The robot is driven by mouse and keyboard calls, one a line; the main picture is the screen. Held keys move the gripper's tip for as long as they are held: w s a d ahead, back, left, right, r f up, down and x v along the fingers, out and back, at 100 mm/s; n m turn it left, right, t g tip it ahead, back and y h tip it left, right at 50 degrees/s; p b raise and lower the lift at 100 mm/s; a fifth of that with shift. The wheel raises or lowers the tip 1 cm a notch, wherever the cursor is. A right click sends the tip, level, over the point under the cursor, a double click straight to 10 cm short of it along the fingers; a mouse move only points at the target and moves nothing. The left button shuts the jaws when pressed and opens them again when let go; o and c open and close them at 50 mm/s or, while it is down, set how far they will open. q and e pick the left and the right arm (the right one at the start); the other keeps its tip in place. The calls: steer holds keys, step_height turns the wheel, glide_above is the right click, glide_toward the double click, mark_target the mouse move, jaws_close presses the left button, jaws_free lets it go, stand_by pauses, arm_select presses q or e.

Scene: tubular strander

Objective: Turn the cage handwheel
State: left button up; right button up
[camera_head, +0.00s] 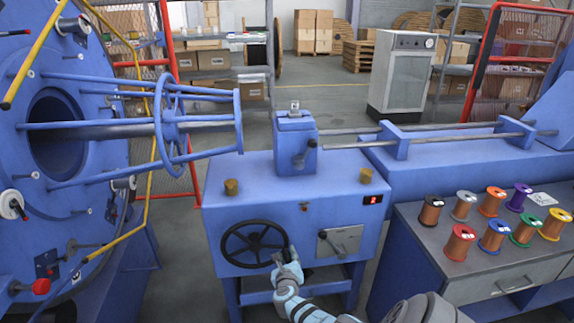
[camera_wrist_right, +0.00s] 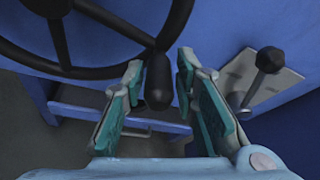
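The black handwheel (camera_head: 254,243) is on the front of the blue machine cabinet, below its top. Its rim and spokes fill the upper left of the right wrist view (camera_wrist_right: 60,45). The wheel's dark grip knob (camera_wrist_right: 158,84) points toward the wrist camera. My right gripper (camera_head: 288,258) is at the wheel's lower right side. In the right wrist view, its two teal-padded fingers (camera_wrist_right: 158,75) are spread on both sides of the knob, with a small gap visible on each side. My left gripper is not in view.
A lever on a grey plate (camera_head: 340,241) is close to the right of the wheel, and also shows in the right wrist view (camera_wrist_right: 268,62). The blue cage (camera_head: 175,122) is above left. A bench (camera_head: 428,245) with several coloured wire spools stands at the right.

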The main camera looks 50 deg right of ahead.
steer(key=shift+o, duration=0.5)
steer(key=v, duration=1.2)
